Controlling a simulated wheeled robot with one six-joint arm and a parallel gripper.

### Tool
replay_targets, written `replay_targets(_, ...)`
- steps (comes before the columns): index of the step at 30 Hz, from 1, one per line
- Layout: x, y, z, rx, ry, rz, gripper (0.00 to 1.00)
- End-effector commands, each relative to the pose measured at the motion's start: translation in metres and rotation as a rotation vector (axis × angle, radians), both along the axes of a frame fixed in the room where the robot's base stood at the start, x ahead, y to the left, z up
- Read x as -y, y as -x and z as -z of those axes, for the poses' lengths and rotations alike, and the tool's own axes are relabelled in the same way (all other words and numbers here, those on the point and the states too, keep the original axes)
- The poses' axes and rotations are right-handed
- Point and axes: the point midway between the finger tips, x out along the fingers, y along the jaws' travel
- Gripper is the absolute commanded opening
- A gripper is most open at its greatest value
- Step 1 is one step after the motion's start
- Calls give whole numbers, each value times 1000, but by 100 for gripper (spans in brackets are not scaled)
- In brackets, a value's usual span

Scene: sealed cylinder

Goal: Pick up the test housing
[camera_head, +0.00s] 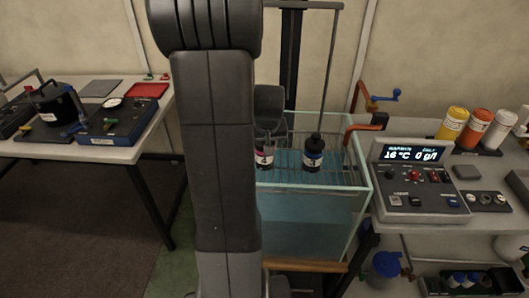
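A black lidded cylinder (54,102) with a white label stands upright on the left table; it may be the test housing, but I cannot tell for sure. My arm rises through the middle of the view, and its grey end part (269,102) shows just right of the upright link, above the glass tank. The fingers of my gripper are not clear, so I cannot tell whether it is open or shut. My arm end is well to the right of the black cylinder.
The glass water tank (300,225) holds a rack with a dark bottle (313,152) and a pink-labelled bottle (264,158). A control box (420,184) stands on the right bench. The left table also carries a gauge panel (118,124) and a red tray (147,90).

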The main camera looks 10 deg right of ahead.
Motion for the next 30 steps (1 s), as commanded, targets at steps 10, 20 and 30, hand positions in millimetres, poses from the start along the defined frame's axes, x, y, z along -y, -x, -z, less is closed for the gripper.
replay_targets(10, 0, 0, -1, 2, 0, 0, 17)
replay_targets(20, 0, -1, -11, 6, 1, 0, 17)
replay_targets(30, 0, -1, -75, 7, 2, -1, 17)
